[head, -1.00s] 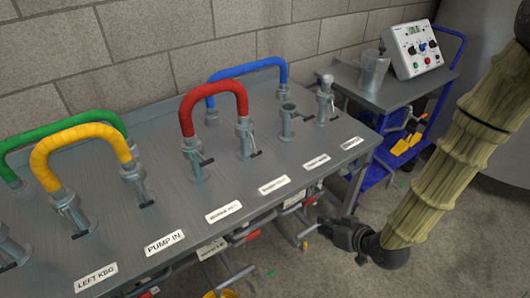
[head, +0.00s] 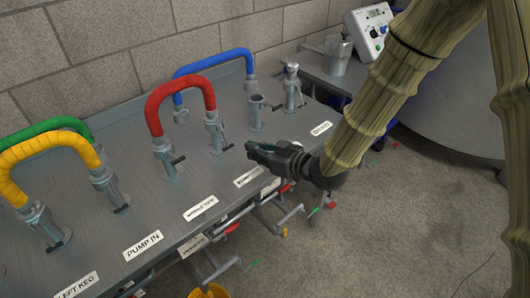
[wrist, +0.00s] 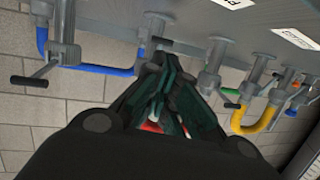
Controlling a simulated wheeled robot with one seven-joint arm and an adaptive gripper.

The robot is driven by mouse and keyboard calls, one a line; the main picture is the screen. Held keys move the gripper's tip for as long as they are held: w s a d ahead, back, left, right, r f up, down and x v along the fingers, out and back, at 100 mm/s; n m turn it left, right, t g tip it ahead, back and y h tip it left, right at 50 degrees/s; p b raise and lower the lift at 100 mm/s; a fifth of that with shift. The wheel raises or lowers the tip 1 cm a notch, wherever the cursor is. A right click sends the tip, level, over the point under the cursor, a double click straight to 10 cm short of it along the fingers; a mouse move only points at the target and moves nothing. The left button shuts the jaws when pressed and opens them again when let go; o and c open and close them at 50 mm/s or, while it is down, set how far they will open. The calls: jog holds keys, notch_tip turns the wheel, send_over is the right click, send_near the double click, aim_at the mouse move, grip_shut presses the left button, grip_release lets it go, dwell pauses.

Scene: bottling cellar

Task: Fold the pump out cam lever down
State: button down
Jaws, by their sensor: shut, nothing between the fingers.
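Steel coupling posts with black-gripped cam levers stand in a row on the grey bench (head: 120,215). I cannot read a pump out label, so which lever it is stays unclear. A red hose (head: 180,82) joins two posts; black lever grips show at its left post (head: 178,160) and right post (head: 226,147). My gripper (head: 250,148) is shut and empty, over the bench's front, right of the red hose's right post. It appears apart from the levers. In the wrist view, my closed fingers (wrist: 165,65) point toward the posts, and a lever grip (wrist: 30,81) sticks out at left.
Yellow (head: 48,147), green (head: 45,128) and blue (head: 212,63) hoses arch over the bench. An open-topped post (head: 256,115) and a capped one (head: 292,85) stand behind my gripper. Bars and valves hang below the front edge. A control box (head: 370,32) is at back right.

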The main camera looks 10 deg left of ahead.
aim_at(227, 144)
jog(key=x, duration=0.7)
jog(key=shift+w+a+f+p, duration=0.15)
jog(key=shift+a+p, duration=0.1)
jog(key=shift+p, duration=0.15)
jog(key=shift+f+b, duration=0.15)
jog(key=shift+b, duration=0.15)
